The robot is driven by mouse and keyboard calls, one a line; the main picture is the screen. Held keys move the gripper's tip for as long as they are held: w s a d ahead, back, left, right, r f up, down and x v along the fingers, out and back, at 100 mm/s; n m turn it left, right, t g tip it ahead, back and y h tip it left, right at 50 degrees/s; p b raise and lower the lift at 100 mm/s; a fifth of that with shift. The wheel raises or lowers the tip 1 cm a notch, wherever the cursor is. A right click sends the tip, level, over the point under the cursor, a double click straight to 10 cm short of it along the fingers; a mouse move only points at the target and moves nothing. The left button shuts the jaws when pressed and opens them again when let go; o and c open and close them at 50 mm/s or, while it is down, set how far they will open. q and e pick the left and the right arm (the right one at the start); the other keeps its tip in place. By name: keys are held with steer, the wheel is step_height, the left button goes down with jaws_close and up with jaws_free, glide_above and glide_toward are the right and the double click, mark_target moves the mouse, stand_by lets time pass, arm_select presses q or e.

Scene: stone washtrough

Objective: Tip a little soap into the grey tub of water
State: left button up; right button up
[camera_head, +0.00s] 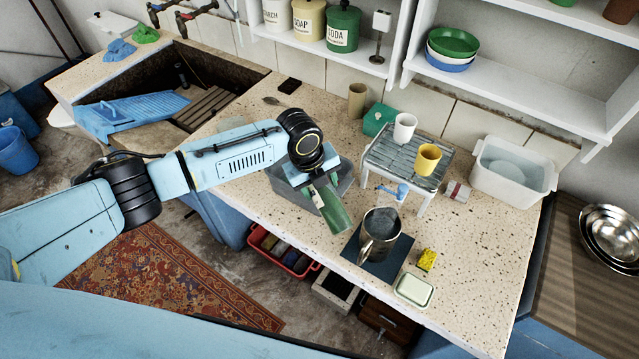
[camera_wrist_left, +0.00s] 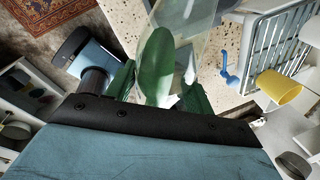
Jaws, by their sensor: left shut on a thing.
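The grey tub (camera_head: 284,186) stands on the speckled counter, partly hidden behind my left gripper; its water cannot be made out. My left gripper (camera_head: 314,177) is shut on a green bottle (camera_head: 333,212), over the tub's front side. The bottle is tilted, its far end pointing down and to the right in the head view, near the tub's right front corner. In the left wrist view the bottle looks partly clear with a green oval (camera_wrist_left: 157,62) between the fingers. No soap stream can be seen. My right gripper is out of view.
A metal jug (camera_head: 380,222) stands on a dark mat right of the bottle. A wire rack (camera_head: 390,158) with a white cup (camera_head: 405,127) and yellow cup (camera_head: 427,159) is behind it. A sponge (camera_head: 427,260), soap dish (camera_head: 413,290) and white basin (camera_head: 512,178) stand farther right.

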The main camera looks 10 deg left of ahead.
arm_select(q)
steer(key=shift+f, duration=0.1)
steer(key=shift+s+d+f+g+h+b, duration=0.15)
steer(key=shift+f+g+h+b, duration=0.2)
steer(key=shift+b, duration=0.2)
steer(key=shift+r, duration=0.1)
stand_by(0.7)
steer(key=shift+d+f+g+h+b, duration=0.1)
steer(key=shift+f+g+h+b, duration=0.3)
steer(key=shift+b, duration=0.4)
steer(key=shift+f, duration=0.2)
stand_by(0.5)
steer(key=shift+s+f+g+h+b, duration=0.1)
steer(key=shift+f+g+h+b, duration=0.3)
steer(key=shift+b, duration=0.7)
